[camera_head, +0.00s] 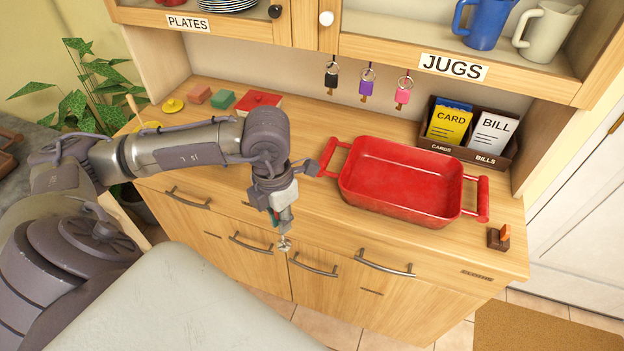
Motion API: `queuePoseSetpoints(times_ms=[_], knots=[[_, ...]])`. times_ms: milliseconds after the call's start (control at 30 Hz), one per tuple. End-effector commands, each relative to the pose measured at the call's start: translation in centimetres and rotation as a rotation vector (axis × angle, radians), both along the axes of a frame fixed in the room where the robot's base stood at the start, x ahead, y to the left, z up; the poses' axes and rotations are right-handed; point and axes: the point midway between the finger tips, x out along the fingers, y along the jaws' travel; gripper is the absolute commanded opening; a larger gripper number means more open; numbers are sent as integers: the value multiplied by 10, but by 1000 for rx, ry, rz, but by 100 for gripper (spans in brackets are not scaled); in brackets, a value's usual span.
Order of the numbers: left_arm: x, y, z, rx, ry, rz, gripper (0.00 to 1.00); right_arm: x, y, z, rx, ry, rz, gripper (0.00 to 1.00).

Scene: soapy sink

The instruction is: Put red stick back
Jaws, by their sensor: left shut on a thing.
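My left gripper (284,241) points down in front of the wooden counter's front edge, above the drawer fronts. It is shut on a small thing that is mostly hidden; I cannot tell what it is. A small brown block (497,241) with a short orange-red upright piece (504,232) stands at the counter's right front corner, well apart from the gripper. No other red stick shows clearly. My right gripper is not in view.
A red dish (405,180) with two handles fills the middle of the wooden counter (310,120). Small coloured blocks, including a green one (221,100), lie at the back left. A card and bill holder (440,145) stands at the back right. Keys (367,82) hang above.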

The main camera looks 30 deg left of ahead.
Motion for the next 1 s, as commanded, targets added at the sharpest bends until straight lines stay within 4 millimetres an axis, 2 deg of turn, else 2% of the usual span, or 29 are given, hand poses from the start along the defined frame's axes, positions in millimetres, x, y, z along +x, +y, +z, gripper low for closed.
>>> queuePoseSetpoints(times_ms=[67, 167, 400, 600, 833, 1000], knots=[[5, 2, 4, -3, 1, 40, 0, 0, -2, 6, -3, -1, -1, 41], [22, 6, 5, -6, 0, 54, 0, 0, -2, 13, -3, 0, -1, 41], [85, 21, 7, -6, 1, 51, 0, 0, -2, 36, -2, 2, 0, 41], [126, 31, 4, -5, 0, 48, 0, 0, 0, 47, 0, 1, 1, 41], [145, 35, 3, -4, 1, 46, 0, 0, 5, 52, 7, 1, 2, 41], [171, 42, 4, -5, 1, 47, 0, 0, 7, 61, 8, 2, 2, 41]])
